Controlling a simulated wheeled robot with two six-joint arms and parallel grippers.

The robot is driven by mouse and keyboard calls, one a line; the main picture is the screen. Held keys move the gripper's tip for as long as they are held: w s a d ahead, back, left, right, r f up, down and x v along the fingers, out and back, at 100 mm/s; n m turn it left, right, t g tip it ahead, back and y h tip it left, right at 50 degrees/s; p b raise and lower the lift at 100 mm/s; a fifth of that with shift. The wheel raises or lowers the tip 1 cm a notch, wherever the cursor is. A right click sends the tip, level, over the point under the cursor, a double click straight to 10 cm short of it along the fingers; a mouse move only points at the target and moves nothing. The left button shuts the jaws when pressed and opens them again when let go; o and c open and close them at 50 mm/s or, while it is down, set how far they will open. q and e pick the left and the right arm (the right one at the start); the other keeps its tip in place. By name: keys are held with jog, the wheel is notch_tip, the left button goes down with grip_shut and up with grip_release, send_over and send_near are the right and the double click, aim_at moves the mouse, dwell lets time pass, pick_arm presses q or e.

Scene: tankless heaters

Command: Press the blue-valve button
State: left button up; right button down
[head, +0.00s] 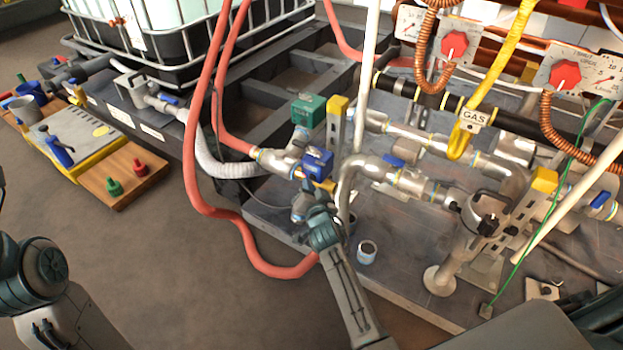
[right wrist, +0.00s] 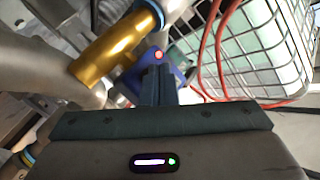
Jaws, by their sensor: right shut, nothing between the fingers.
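The blue valve box (head: 318,163) sits on the metal piping near the middle of the head view, below a green valve box (head: 308,110). In the right wrist view the blue valve (right wrist: 180,76) is partly hidden behind my fingers, and its round red button (right wrist: 158,56) shows just above the fingertips. My right gripper (head: 319,193) is shut and empty, its fingertips pointing up at the blue valve from below. In the right wrist view the shut fingers (right wrist: 158,72) appear very close to the button; I cannot tell whether they touch it. My left gripper is out of view.
A red hose (head: 190,150) loops left of the valves. Pipes and a yellow gas hose (head: 497,70) crowd the right. A caged tank (head: 165,40) stands behind. A board with red and green knobs (head: 133,178) lies left, with open floor between.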

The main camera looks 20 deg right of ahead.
jog(key=shift+w+d, duration=0.2)
jog(key=shift+d, duration=0.05)
dwell(0.4)
jog(key=shift+s+a, duration=0.35)
jog(key=shift+a, duration=0.1)
